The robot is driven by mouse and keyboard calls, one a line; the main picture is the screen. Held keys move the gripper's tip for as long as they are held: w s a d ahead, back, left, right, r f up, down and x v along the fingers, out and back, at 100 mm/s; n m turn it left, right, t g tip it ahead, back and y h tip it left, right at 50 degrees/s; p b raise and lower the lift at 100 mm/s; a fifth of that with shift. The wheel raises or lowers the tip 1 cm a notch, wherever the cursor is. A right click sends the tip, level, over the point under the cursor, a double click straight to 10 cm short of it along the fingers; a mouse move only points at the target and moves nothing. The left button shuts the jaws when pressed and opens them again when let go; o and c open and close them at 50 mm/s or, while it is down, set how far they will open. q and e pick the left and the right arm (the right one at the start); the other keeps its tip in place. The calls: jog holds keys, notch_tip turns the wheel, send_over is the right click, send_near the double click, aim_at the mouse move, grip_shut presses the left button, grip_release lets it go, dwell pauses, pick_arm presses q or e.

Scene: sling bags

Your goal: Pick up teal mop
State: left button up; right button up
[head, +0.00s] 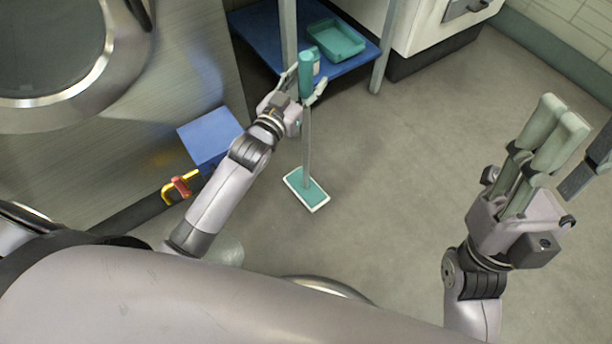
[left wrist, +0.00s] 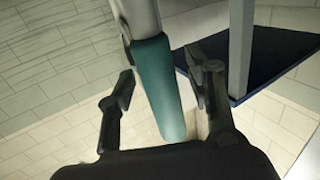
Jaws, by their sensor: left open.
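The teal mop stands upright, with a teal grip (head: 306,72) on top, a thin grey pole and a flat teal head (head: 307,190) with a pale rim on the floor. My left gripper (head: 305,86) is open, with its fingers on either side of the grip. In the left wrist view the teal grip (left wrist: 158,95) lies between the two dark fingers of the left gripper (left wrist: 160,80), with gaps visible on both sides. My right gripper (head: 548,135) is at the right, away from the mop; its fingers appear side by side, and their opening is unclear.
A blue shelf (head: 262,38) with metal legs holds a teal tray (head: 336,40) behind the mop. A blue box (head: 210,135) and a yellow-red object (head: 180,187) are by the steel appliance at left. A dark object (head: 588,170) is beside my right gripper. The middle floor is clear.

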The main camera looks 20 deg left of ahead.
pick_arm(q)
jog(key=shift+c, duration=0.2)
grip_shut()
dwell(0.5)
dwell(0.3)
jog(key=shift+r, duration=0.1)
